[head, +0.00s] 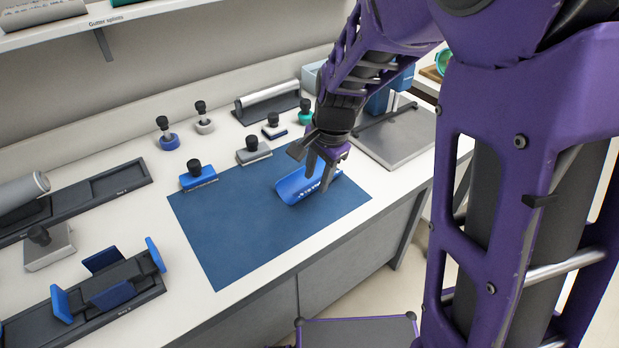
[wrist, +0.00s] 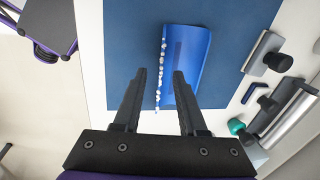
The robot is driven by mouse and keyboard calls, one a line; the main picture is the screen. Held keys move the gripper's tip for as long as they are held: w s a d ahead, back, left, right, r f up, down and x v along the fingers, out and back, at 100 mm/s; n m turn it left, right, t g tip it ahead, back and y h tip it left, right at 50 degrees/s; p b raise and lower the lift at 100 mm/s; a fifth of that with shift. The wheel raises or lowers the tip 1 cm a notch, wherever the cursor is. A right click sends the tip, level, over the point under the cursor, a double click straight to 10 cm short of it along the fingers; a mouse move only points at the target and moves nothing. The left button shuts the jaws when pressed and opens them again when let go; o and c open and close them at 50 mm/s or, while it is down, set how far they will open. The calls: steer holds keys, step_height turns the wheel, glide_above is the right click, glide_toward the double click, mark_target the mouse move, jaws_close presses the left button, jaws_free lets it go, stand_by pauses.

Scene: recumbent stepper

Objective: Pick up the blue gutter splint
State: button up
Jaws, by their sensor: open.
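The blue gutter splint (head: 291,187) is a curved trough lying on the dark blue mat (head: 225,235), near the mat's right end. It has white marks along one edge. In the wrist view the splint (wrist: 190,55) lies ahead of the fingertips, with its marked edge between the two finger lines. My gripper (head: 321,178) is over the splint, pointing down, and hides part of it in the head view. In the wrist view my gripper (wrist: 163,72) shows two spread fingers with nothing held. I cannot tell exactly how high the tips are above the splint.
Several knobbed blocks stand behind the mat, including a blue one (head: 198,177) and a grey one (head: 253,150). A silver roller on a base (head: 268,98) lies at the back. A grey plate (head: 395,135) is to the right. The mat's left part is clear.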

mark_target(313, 185)
steer(key=b+x, duration=0.2)
steer(key=x, duration=0.1)
steer(key=shift+a+f, duration=0.2)
steer(key=shift+f, duration=0.05)
steer(key=shift+r, duration=0.1)
jaws_close()
